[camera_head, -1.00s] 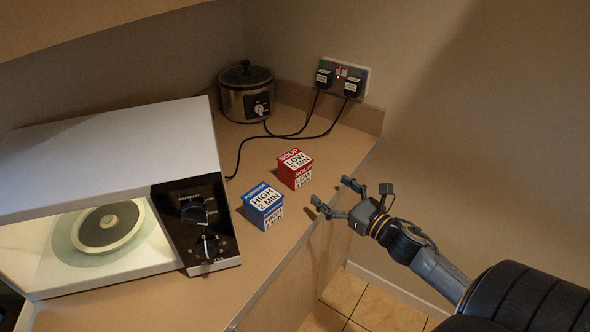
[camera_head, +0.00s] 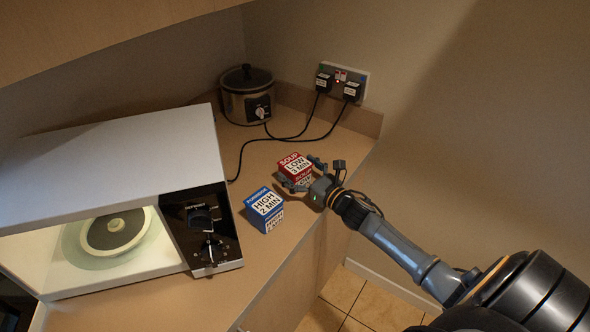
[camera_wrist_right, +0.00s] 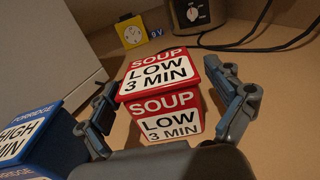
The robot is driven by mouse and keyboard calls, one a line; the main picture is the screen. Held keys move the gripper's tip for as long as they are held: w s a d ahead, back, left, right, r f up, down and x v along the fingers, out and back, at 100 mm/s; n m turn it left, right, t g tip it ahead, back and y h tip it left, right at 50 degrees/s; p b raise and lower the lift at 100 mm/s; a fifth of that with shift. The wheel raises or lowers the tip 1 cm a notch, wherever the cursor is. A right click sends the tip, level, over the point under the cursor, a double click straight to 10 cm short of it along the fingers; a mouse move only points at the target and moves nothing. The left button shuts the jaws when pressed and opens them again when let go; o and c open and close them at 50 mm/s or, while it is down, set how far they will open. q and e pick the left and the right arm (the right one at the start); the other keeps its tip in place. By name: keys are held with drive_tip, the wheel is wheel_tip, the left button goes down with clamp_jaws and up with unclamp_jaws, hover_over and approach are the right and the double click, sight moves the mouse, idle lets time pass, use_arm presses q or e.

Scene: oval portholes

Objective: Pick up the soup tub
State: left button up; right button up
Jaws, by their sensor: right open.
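The soup tub (camera_head: 294,163) is a red and white box labelled SOUP LOW 3 MIN, standing upright on the counter in the head view. It also fills the middle of the right wrist view (camera_wrist_right: 163,92). My right gripper (camera_head: 304,176) is open at the tub, with one finger on each side of it. In the right wrist view its fingers (camera_wrist_right: 168,104) show at the left and right of the tub, and I cannot tell whether they touch it. The gripper hides part of the tub's lower front in the head view. My left gripper is not in view.
A blue porridge tub (camera_head: 264,208) stands close by at the left of the gripper. A white microwave (camera_head: 105,158) with a lit, open front is at the left. A slow cooker (camera_head: 247,95) and cables to a wall socket (camera_head: 343,82) are behind. The counter's edge is at the right.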

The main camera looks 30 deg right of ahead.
drive_tip(key=shift+w+a, duration=0.1)
drive_tip(key=shift+w, duration=0.4)
drive_tip(key=shift+s, duration=0.1)
drive_tip(key=c, duration=1.4)
drive_tip(key=shift+c, duration=0.5)
drive_tip(key=shift+r, duration=0.1)
